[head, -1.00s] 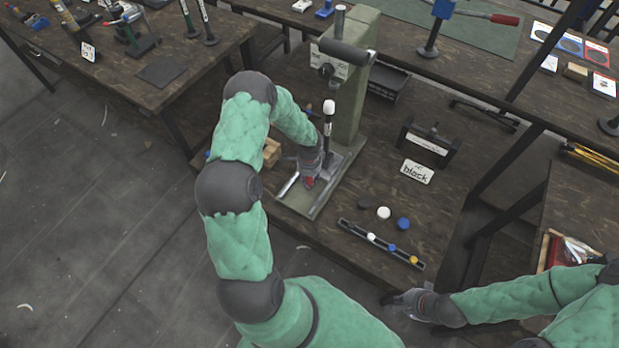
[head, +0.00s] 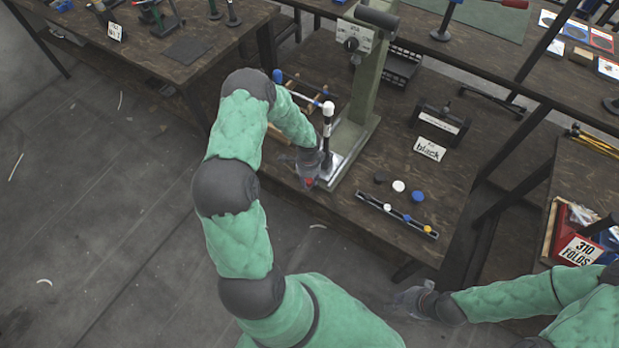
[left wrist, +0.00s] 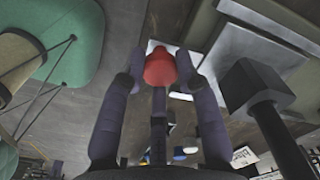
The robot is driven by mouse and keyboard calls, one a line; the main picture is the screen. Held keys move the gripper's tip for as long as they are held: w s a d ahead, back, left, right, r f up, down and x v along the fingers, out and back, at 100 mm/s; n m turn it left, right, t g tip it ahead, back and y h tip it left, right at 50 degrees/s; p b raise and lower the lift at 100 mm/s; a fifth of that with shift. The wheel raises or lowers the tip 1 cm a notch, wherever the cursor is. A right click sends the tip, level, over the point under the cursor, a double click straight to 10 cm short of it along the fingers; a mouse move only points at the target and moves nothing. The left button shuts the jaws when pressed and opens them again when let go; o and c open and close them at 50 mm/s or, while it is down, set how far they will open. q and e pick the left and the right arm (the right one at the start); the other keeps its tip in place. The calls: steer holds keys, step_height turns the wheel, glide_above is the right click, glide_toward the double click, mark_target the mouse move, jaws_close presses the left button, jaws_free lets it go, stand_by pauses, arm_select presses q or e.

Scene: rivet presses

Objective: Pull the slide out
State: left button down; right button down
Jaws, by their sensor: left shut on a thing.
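The press (head: 362,85) has a green upright column and stands on the middle bench. At its foot is a bright metal slide plate (head: 341,160). The slide's red knob (head: 308,182) sits at the front of the press base; it also shows in the left wrist view (left wrist: 160,68), with a dark stem below it. My left gripper (head: 308,174) has its fingers closed around the red knob, one on each side in the left wrist view (left wrist: 160,62). My right gripper (head: 405,299) is low, in front of the bench edge and away from the press; its finger opening is unclear.
A black strip with coloured buttons (head: 397,214), loose discs (head: 398,186) and a "black" sign (head: 430,149) lie to the right.

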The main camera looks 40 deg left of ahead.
arm_select(q)
steer(key=shift+s, duration=0.25)
steer(key=c, duration=0.9)
jaws_free()
steer(key=shift+s, duration=0.1)
steer(key=shift+r, duration=0.5)
step_height(320, 180, up, 11)
